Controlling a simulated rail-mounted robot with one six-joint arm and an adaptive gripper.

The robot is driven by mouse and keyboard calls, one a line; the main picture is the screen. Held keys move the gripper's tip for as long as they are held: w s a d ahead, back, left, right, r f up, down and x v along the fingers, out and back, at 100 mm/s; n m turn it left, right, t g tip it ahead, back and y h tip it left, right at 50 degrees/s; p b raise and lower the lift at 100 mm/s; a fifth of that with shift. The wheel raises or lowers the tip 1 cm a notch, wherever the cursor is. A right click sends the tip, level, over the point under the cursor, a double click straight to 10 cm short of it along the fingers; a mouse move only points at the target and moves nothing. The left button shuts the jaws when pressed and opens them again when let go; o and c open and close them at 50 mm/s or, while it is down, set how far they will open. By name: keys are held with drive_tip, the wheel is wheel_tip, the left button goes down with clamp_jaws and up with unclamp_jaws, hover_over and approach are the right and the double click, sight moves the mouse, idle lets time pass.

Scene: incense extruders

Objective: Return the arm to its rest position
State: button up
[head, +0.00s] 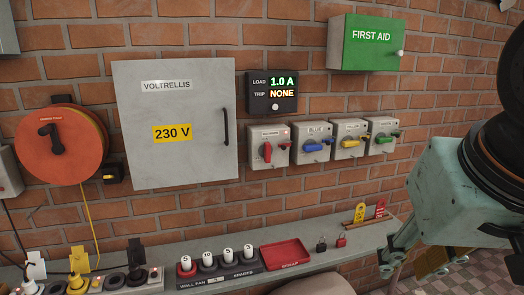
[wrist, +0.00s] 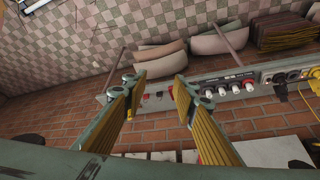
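My arm (head: 445,190) shows at the right of the head view, pale green with a dark round joint. The wrist view looks across the brick wall and shelf toward the checkered floor. I cannot tell whether the gripper touches anything.
A grey shelf (head: 330,262) runs along the brick wall, carrying a red scrap tray (head: 286,254), padlocks (head: 321,244) and tags (head: 360,213). Above it are a grey cabinet (head: 185,105), several switch boxes (head: 317,132) and a green first aid box (head: 366,48). Curved sacks (wrist: 215,42) lie beyond the shelf.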

drive_tip(key=s+a+n+g, duration=0.1)
drive_tip(key=s, duration=0.7)
drive_tip(key=shift+a+f+n, duration=0.3)
drive_tip(key=shift+a+f, duration=0.05)
drive_tip(key=shift+a, duration=0.05)
idle(1.3)
